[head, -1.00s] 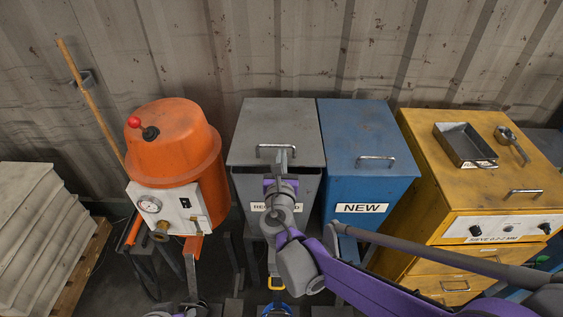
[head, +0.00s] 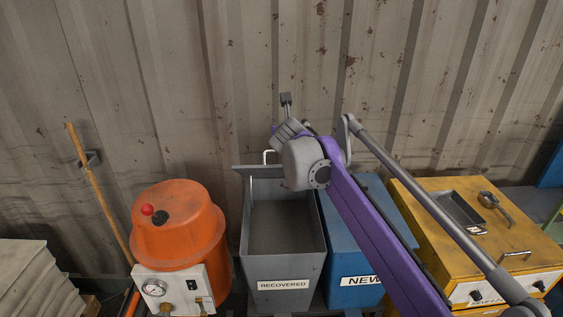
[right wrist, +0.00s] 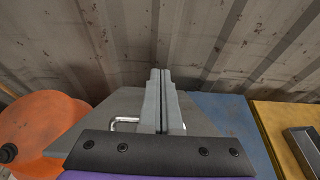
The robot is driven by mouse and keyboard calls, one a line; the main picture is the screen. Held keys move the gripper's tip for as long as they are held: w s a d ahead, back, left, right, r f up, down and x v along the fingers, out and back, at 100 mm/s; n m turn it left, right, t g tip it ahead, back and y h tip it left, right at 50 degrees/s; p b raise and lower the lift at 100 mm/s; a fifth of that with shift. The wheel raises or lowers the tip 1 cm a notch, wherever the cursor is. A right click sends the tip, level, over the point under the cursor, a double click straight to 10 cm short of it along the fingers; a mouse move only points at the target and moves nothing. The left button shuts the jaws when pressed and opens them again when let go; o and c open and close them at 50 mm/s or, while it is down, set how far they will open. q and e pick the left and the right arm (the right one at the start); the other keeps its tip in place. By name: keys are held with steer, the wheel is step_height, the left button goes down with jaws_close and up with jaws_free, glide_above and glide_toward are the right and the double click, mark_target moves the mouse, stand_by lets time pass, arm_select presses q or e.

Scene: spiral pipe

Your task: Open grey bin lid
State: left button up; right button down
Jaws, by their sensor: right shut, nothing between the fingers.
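The grey bin (head: 283,262), labelled RECOVERED, stands with its top open, and its empty-looking dark inside shows in the head view. Its lid (head: 258,171) is raised at the back near the wall, seen almost edge-on, with the metal handle (head: 268,156) showing behind its upper edge. My right gripper (head: 286,99) is above the back of the bin, close to the wall. My left gripper is out of view.
A blue bin (head: 362,292) labelled NEW stands right of the grey bin, partly behind my right arm. An orange pot (head: 178,235) stands to the left. A yellow cabinet (head: 440,200) with a metal tray (head: 455,210) is farther right. A corrugated wall (head: 200,80) closes the back.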

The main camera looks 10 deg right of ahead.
steer(key=w+r, duration=0.1)
steer(key=w+d+r, duration=0.1)
steer(key=w, duration=0.1)
steer(key=w+r, duration=0.1)
steer(key=w, duration=0.1)
steer(key=shift+d+p, duration=0.3)
steer(key=shift+a, duration=0.1)
stand_by(0.8)
